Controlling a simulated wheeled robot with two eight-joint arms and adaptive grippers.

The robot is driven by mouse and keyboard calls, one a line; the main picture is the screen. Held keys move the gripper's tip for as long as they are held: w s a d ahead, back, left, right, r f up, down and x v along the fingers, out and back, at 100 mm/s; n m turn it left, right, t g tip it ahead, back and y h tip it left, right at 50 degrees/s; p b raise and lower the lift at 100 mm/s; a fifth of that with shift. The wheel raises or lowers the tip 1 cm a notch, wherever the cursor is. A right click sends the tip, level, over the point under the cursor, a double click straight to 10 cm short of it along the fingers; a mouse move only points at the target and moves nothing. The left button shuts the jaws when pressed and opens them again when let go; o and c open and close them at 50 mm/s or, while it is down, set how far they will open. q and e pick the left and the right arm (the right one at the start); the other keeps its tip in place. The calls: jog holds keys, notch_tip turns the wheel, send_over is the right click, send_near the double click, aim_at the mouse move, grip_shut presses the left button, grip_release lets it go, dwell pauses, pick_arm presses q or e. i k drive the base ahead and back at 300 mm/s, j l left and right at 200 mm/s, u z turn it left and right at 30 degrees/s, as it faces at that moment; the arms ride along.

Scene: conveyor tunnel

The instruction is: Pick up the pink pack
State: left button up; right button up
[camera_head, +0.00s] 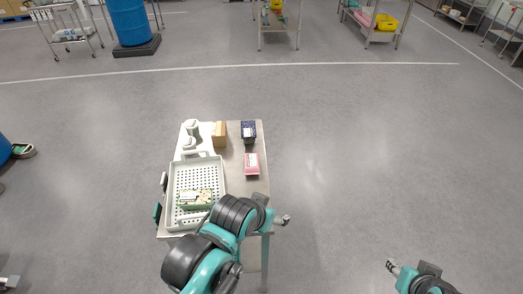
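The pink pack (251,165), with a pale label on top, lies on the right part of the small grey table (236,185). My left gripper (284,219) is beyond the table's right edge, nearer to me than the pack and apart from it. It is small and seen at an angle, so its opening is unclear. My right gripper (391,265) is over open floor at lower right, far from the table. Its opening is also too small to judge.
A dark blue box (248,131) stands behind the pack, with a brown box (219,134) to its left. A white perforated tray (173,200) holding a green-and-cream pack (196,198) fills the table's left. White containers (191,130) stand at back left. Floor to the right is clear.

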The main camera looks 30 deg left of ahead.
aim_at(251, 162)
jog(key=i+l+u, duration=0.2)
jog(key=l, duration=0.2)
jog(key=i+l+u, duration=0.3)
jog(key=l+u, duration=0.25)
jog(key=i+l+u, duration=0.1)
jog(key=l+u, duration=0.2)
jog(key=l, duration=0.2)
jog(key=i+l+u, duration=0.15)
jog(key=i+u, duration=0.15)
jog(key=i+l+u, duration=0.35)
jog(key=i, duration=0.15)
jog(key=j, duration=0.1)
